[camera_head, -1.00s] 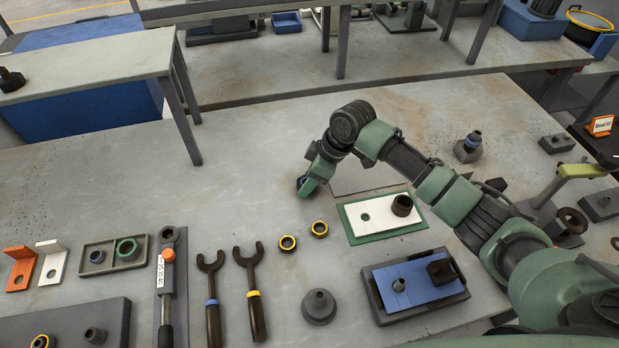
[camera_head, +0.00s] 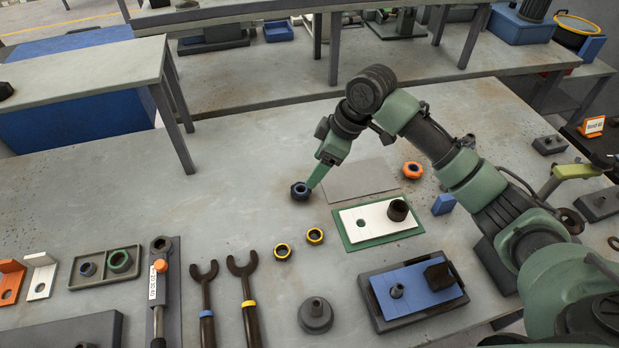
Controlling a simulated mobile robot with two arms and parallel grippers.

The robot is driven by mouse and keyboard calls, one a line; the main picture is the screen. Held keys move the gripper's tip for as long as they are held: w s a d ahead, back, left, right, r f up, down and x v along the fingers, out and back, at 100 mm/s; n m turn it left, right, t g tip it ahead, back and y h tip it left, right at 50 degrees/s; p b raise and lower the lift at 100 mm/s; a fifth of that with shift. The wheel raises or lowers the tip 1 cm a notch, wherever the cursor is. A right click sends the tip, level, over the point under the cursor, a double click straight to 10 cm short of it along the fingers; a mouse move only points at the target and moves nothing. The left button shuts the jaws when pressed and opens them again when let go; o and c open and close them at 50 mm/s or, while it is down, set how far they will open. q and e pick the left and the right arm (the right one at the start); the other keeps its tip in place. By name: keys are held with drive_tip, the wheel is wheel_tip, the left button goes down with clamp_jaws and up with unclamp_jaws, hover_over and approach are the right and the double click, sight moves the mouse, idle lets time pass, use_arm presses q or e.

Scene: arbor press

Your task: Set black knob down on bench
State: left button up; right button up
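A dark faceted piece with a bluish ring and a hole in its top, which looks like the black knob (camera_head: 300,191), sits on the bench (camera_head: 240,150) left of the middle of the back. My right gripper (camera_head: 314,184) comes in from the right and points down just to the right of the knob. Its green fingertip overlaps or meets the knob's right edge in the picture; I cannot tell if they touch. Only one finger shows clearly, so the gap between the fingers is hidden. My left gripper is not in view.
A grey plate (camera_head: 350,183) lies right of the gripper. An orange nut (camera_head: 413,170) and a blue block (camera_head: 443,204) lie under my arm. The bench left of the knob is clear.

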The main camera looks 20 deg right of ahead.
drive_tip(key=shift+v, duration=1.35)
